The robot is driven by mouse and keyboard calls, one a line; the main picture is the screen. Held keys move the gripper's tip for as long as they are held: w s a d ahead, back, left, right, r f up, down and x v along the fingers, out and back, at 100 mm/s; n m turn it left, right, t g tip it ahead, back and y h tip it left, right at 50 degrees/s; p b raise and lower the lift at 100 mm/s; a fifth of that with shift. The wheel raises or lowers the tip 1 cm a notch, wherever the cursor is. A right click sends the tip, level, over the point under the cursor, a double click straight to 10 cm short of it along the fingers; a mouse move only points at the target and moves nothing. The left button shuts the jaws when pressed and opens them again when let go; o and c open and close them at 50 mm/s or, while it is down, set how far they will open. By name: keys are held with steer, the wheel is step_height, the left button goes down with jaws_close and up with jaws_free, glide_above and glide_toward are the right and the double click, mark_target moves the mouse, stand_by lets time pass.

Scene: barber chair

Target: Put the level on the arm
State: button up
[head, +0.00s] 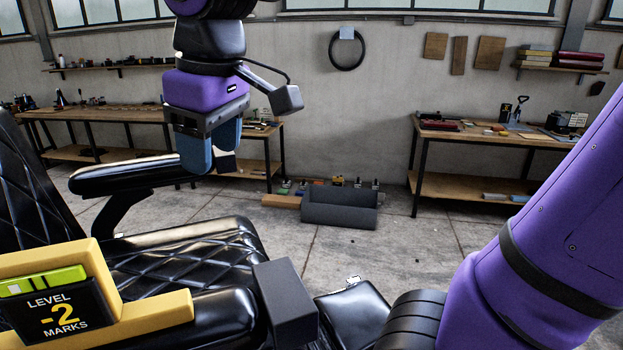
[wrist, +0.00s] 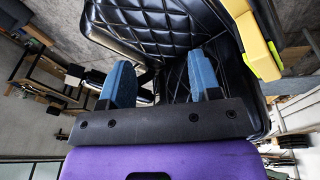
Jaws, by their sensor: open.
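The level is a lime-green bar (head: 42,281) in a yellow holder (head: 150,312) at the lower left of the head view, behind a black plate reading "LEVEL -2 MARKS". The holder is at the near armrest (head: 225,308) of the black barber chair. The level's green edge also shows at the right of the wrist view (wrist: 274,54). The chair's far armrest (head: 125,176) is padded and looks bare. My gripper (head: 209,160) is open and empty, its blue fingers pointing down by the far armrest's right end; whether they touch it I cannot tell.
The quilted seat (head: 185,260) lies between the armrests. A dark grey block (head: 285,300) stands at the near armrest's front end. A grey bin (head: 340,207) sits on the floor. Workbenches (head: 475,135) line the wall. Open floor lies right of the chair.

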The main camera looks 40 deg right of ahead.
steer(key=s+d+f+m+t, duration=0.1)
steer(key=s+d+f+m, duration=0.2)
steer(key=d, duration=0.3)
steer(key=s+d+f+m+t, duration=0.1)
steer(key=s+d+f+m, duration=0.2)
steer(key=s+d, duration=0.1)
steer(key=shift+d+m+t, duration=0.3)
steer(key=shift+d+t, duration=0.1)
steer(key=shift+d, duration=0.45)
